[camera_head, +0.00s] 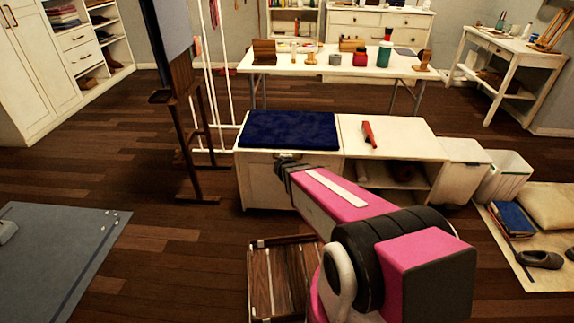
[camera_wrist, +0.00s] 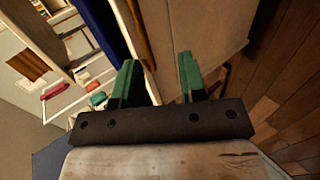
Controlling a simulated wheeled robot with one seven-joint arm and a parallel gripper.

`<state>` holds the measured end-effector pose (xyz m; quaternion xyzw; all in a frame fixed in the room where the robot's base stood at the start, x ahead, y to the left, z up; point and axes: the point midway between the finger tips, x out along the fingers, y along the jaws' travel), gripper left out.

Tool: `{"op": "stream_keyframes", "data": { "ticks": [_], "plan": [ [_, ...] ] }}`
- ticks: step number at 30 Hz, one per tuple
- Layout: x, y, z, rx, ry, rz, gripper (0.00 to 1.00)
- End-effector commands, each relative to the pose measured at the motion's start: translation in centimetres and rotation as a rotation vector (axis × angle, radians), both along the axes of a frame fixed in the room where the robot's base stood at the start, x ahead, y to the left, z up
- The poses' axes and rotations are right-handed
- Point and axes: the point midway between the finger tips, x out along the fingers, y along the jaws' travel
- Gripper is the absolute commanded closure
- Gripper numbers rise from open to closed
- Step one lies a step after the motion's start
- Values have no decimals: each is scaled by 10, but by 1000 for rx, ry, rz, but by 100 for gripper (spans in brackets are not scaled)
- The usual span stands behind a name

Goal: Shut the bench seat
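The white bench (camera_head: 262,190) stands ahead of me, and its left seat carries a dark blue cushion (camera_head: 288,130). The seat looks about level with the top beside it; I cannot tell whether a small gap remains under its front edge. My gripper (camera_head: 287,157) is at the front edge of the seat, below the cushion. In the wrist view my gripper (camera_wrist: 158,76) has its two green fingers apart with nothing between them. The cushion (camera_wrist: 103,32) and the pale bench front (camera_wrist: 205,30) lie just beyond the fingers. Contact cannot be made out.
A red object (camera_head: 369,134) lies on the bench's right top. A wooden slatted crate (camera_head: 262,285) stands on the floor beneath my arm. A dark easel (camera_head: 186,115) stands left of the bench, white bins (camera_head: 502,178) to its right.

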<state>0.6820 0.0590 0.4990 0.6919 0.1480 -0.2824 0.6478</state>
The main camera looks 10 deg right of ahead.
Motion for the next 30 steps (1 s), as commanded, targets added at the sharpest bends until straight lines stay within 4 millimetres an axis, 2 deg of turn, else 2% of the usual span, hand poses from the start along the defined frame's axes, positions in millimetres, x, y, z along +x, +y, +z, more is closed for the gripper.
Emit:
{"op": "stream_keyframes", "data": {
  "ticks": [1, 6, 22, 26, 30],
  "plan": [
    [-11, 1, 8, 0, -1, 1, 62],
    [-25, 4, 19, -1, -2, 1, 62],
    [-26, 3, 21, 6, 1, -11, 62],
    [-35, -13, 27, 60, 25, -116, 62],
    [-60, -44, 36, 195, 94, -362, 62]
  ]
}}
